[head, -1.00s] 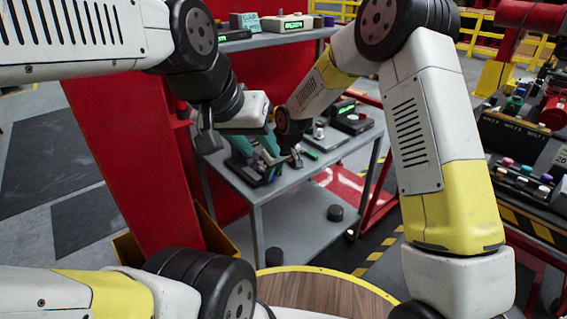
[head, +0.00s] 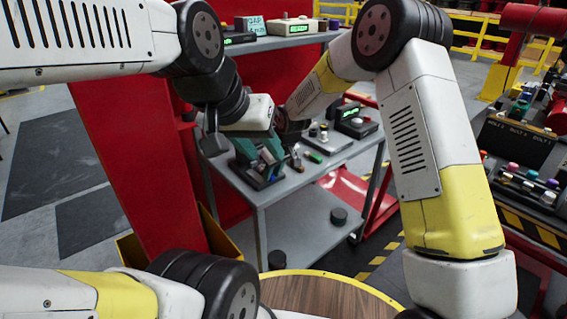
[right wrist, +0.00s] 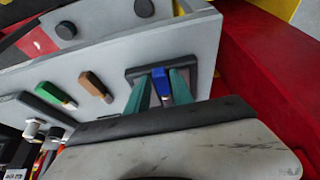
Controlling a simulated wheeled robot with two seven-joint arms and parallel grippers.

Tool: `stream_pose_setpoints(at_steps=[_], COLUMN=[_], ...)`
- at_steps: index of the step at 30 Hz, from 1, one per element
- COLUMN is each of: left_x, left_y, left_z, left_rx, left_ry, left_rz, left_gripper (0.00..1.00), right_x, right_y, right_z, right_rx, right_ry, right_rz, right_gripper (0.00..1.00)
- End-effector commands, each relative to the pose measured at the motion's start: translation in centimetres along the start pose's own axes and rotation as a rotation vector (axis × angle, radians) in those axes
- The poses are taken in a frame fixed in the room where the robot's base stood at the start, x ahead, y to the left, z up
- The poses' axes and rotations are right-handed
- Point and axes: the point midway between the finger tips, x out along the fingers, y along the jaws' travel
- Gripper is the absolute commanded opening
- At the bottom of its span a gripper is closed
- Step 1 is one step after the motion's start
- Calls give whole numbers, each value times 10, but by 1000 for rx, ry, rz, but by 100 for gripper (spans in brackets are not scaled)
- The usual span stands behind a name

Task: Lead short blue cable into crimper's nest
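The short blue cable shows as a small blue piece (right wrist: 161,83) with a pale end in the right wrist view. My right gripper (right wrist: 160,82) has teal fingers on both sides of it, close against it. The dark base under it (right wrist: 132,74), which looks like the crimper, stands on the grey table; it also shows in the head view (head: 262,180). The nest itself is hidden by the fingers. In the head view my right gripper (head: 262,160) points down at this base.
On the grey table (head: 275,196), a green piece (right wrist: 55,95) and a brown piece (right wrist: 96,85) lie beside the base. Dark boxes (head: 355,122) with displays stand farther right. A red panel (head: 135,165) rises on the left. A shelf (head: 280,42) runs above.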

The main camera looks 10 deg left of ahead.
Motion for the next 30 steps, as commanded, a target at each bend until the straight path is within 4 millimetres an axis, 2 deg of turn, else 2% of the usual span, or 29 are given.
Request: stream_pose_setpoints(at_steps=[11,22,27,30], left_x=[0,0,0,0], left_y=[0,0,0,0], left_z=[0,0,0,0], left_rx=[0,0,0,0], left_ry=[0,0,0,0], left_rz=[0,0,0,0], left_gripper=[39,39,39,39], right_x=[-4,-62,-76,-78], right_y=[-2,0,0,0], right_z=[0,0,0,0], right_rx=[-1,0,0,0], right_ry=[0,2,2,0], right_rz=[-3,0,0,-1], right_gripper=[43,43,43,43])
